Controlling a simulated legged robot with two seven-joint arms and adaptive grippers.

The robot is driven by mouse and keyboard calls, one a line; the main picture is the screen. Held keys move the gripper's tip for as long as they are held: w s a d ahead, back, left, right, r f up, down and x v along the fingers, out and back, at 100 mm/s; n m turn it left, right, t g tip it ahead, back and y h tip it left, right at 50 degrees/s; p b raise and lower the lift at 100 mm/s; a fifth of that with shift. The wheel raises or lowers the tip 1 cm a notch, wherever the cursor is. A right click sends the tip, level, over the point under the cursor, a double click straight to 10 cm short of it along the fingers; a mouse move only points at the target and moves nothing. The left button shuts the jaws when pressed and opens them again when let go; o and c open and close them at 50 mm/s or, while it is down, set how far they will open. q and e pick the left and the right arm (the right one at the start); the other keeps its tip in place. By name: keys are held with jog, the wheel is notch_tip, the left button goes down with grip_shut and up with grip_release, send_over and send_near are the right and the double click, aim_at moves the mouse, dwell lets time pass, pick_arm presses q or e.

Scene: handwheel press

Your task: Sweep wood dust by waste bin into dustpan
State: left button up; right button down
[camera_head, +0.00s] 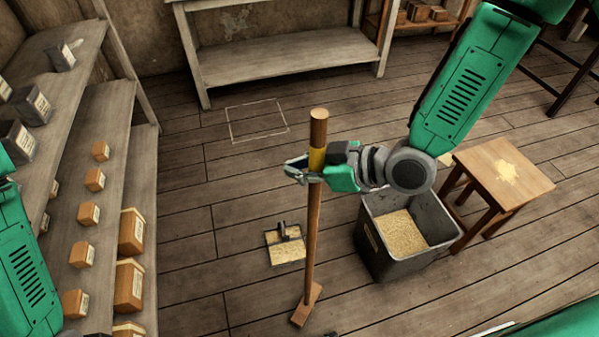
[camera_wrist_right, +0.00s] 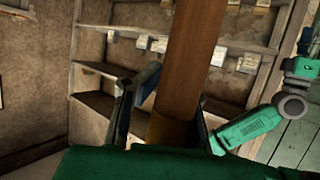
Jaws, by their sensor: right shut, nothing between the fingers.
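A broom (camera_head: 312,230) stands nearly upright, its wooden head (camera_head: 307,305) on the floor. My right gripper (camera_head: 305,170) is at the yellow band (camera_head: 317,160) near the handle's top, its jaws shut. The right wrist view shows the handle (camera_wrist_right: 185,60) rising beside the fingers; I cannot tell whether they touch it. A small dark dustpan (camera_head: 285,247) with pale dust lies on the floor left of the handle. The grey waste bin (camera_head: 378,262) holds wood dust (camera_head: 402,235). A pale patch (camera_head: 445,158) shows behind the bin. My left gripper is out of view.
A wooden stool (camera_head: 500,178) with a dust patch stands right of the bin. Stepped shelves (camera_head: 120,130) with boxes fill the left side. A workbench (camera_head: 290,65) stands at the back. A white outlined rectangle (camera_head: 257,121) marks the floor. Floor around the broom is mostly clear.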

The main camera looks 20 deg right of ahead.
jog(key=shift+s+d, duration=0.15)
jog(key=shift+s, duration=0.75)
jog(key=shift+s+d, duration=0.15)
jog(key=shift+s, duration=0.7)
jog(key=shift+w, duration=0.15)
jog(key=w, duration=0.3)
jog(key=shift+w, duration=0.4)
jog(key=shift+r, duration=0.1)
jog(key=shift+r+p, duration=2.5)
jog(key=shift+r, duration=0.35)
jog(key=shift+r, duration=0.1)
